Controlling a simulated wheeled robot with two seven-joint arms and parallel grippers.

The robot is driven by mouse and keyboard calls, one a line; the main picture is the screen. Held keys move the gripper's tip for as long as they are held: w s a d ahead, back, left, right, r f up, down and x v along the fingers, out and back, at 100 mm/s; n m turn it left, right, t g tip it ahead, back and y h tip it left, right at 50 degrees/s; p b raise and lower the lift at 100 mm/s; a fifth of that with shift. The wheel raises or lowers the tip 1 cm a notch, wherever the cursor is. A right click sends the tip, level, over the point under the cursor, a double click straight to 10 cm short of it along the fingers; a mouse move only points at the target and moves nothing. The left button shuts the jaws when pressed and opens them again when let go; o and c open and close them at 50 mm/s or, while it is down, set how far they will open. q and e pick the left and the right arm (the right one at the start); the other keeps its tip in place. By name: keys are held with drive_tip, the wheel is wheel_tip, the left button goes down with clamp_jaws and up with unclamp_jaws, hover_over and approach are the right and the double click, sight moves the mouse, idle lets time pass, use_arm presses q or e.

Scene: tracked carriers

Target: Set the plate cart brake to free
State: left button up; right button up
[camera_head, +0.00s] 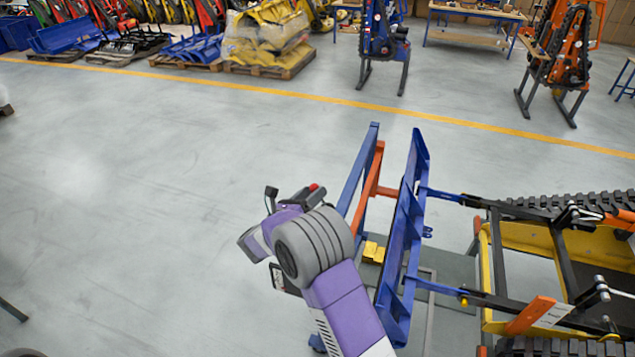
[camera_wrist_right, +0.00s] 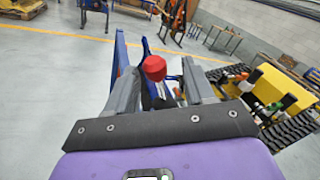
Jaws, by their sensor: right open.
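The plate cart (camera_head: 358,180) is a blue and orange frame beside an upright long blue plate (camera_head: 409,220), right of my right arm. A red knob (camera_wrist_right: 154,68) on a dark stem, apparently the brake handle, stands between the fingers of my right gripper (camera_wrist_right: 160,82) in the wrist view. The red knob shows small at the gripper in the head view (camera_head: 314,187). My right gripper (camera_head: 298,196) is open; I cannot tell whether a finger touches the knob. The knob's base is hidden by the gripper. My left gripper is not in view.
A yellow tracked carrier (camera_head: 497,285) with black tracks stands right of the plate, linked by blue arms. A yellow block (camera_head: 373,252) lies low by the cart. Blue and orange machines on stands (camera_head: 384,45) are at the back.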

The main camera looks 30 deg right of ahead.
sight(312, 192)
drive_tip(key=x, duration=0.4)
drive_tip(key=shift+w+f, duration=0.25)
drive_tip(key=shift+d+r+p, duration=0.1)
drive_tip(key=shift+d+p, duration=0.1)
drive_tip(key=shift+p, duration=0.1)
clamp_jaws()
